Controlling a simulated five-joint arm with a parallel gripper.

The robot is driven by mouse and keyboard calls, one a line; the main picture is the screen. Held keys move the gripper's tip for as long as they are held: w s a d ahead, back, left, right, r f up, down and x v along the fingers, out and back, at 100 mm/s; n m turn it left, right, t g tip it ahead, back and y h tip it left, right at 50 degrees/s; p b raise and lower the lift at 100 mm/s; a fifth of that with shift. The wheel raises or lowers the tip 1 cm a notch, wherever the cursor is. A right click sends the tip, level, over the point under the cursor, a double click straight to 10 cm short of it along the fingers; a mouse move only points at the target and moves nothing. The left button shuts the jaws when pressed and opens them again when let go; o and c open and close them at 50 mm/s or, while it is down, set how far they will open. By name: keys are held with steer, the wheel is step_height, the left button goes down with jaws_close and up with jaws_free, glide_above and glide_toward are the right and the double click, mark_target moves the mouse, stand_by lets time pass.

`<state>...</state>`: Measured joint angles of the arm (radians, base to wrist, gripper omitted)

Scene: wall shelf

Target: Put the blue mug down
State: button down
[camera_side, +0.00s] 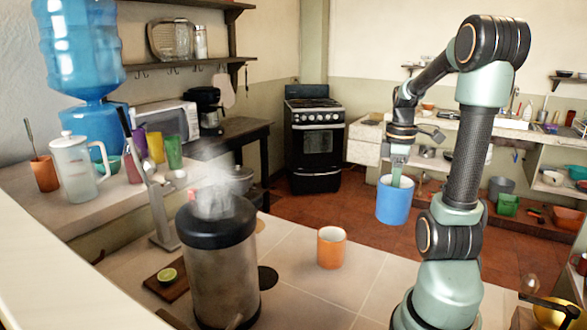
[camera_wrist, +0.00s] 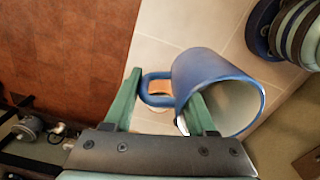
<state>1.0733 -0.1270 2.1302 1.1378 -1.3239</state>
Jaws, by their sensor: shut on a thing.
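The blue mug (camera_side: 393,202) hangs in the air, roughly upright, below my gripper (camera_side: 397,172) in the side view. The wrist view shows the mug (camera_wrist: 202,68) with its open rim towards the camera and its handle on the left. My gripper (camera_wrist: 160,108) is shut on the mug: one finger reaches inside the rim, and the other is outside, by the handle. The tiled counter (camera_side: 310,275) lies lower than the mug, which shows clear of its surface. The exact contact of the fingertips is partly hidden.
An orange cup (camera_side: 331,247) stands on the counter, left of the mug and lower. A steaming metal pot (camera_side: 218,265) and a board (camera_side: 168,284) with a cut lime stand farther left. Bare tiles lie around the cup. The counter's far edge drops to the red floor (camera_side: 300,205).

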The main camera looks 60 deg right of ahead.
steer(key=shift+r, duration=0.55)
steer(key=w+a+r+m, duration=0.2)
steer(key=w+r+m, duration=0.3)
steer(key=w+r, duration=0.3)
steer(key=w+a+r+m, duration=0.2)
steer(key=w+r+m, duration=0.35)
steer(key=r, duration=0.55)
steer(key=w+a+n, duration=0.4)
steer(key=a, duration=0.8)
steer(key=w+a+n, duration=0.4)
steer(key=a, duration=0.8)
steer(key=s+d+f, duration=0.3)
steer(key=d+f, duration=0.2)
steer(key=d, duration=0.4)
steer(key=s+d+f, duration=0.3)
steer(key=d+f, duration=0.1)
steer(key=d, duration=0.6)
steer(key=s+d+f, duration=0.3)
steer(key=s, duration=0.2)
steer(key=s+d+f+n, duration=0.1)
steer(key=s+d+f, duration=0.2)
steer(key=s, duration=0.2)
steer(key=s+d+f+n, duration=0.1)
steer(key=s+d+f, duration=0.2)
steer(key=s, duration=0.2)
steer(key=shift+s+f+n, duration=0.25)
steer(key=shift+s+f, duration=0.05)
steer(key=shift+f, duration=0.1)
step_height(320, 180, down, 20)
steer(key=shift+r, duration=0.15)
